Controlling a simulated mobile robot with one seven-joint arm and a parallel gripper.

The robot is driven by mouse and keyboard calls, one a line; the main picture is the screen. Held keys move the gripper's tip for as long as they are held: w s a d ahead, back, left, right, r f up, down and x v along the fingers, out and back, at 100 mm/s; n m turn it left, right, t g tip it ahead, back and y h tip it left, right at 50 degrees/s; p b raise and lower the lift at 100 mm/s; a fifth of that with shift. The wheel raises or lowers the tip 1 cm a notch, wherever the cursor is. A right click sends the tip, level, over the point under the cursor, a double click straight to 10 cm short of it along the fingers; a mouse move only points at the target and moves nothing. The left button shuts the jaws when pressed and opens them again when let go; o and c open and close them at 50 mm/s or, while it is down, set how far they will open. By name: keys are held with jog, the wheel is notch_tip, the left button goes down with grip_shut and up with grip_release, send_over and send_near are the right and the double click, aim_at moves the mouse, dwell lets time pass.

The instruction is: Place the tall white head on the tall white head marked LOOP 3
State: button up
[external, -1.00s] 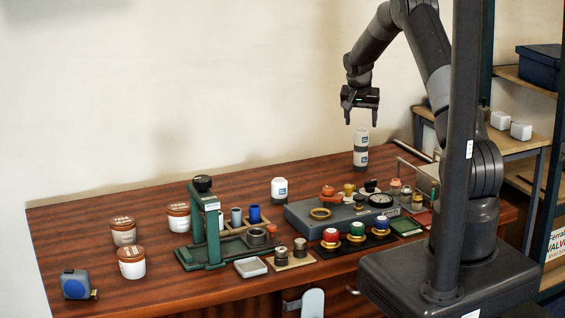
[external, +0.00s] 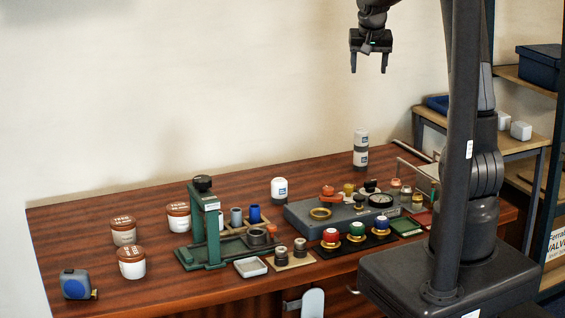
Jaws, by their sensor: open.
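Two tall white heads stand stacked at the back right of the table, the upper white head (external: 361,137) sitting upright on the lower white head (external: 360,158). Their labels are too small to read. Another white head (external: 279,189) with a dark label stands alone near the middle back of the table. My gripper (external: 369,70) is open and empty, pointing down, high above the stack and apart from it.
A green press (external: 204,225) stands mid-table. A grey manifold block (external: 300,217) carries a gauge (external: 381,199) and fittings. Red, green and blue valve knobs (external: 356,229) stand in front. Several lidded jars (external: 131,262) and a tape measure (external: 75,284) are at left.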

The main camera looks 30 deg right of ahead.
jog(key=s+a+r+n, duration=0.1)
jog(key=s+a, duration=0.1)
jog(key=s, duration=0.8)
jog(key=s+a+r+n+t+y, duration=0.1)
jog(key=s+a+n, duration=0.1)
jog(key=s, duration=0.8)
jog(key=s+a+r+n+y, duration=0.1)
jog(key=s+a, duration=0.3)
jog(key=s, duration=0.6)
jog(key=shift+a+r+n, duration=0.15)
jog(key=shift+r+n, duration=0.1)
jog(key=shift+n, duration=0.25)
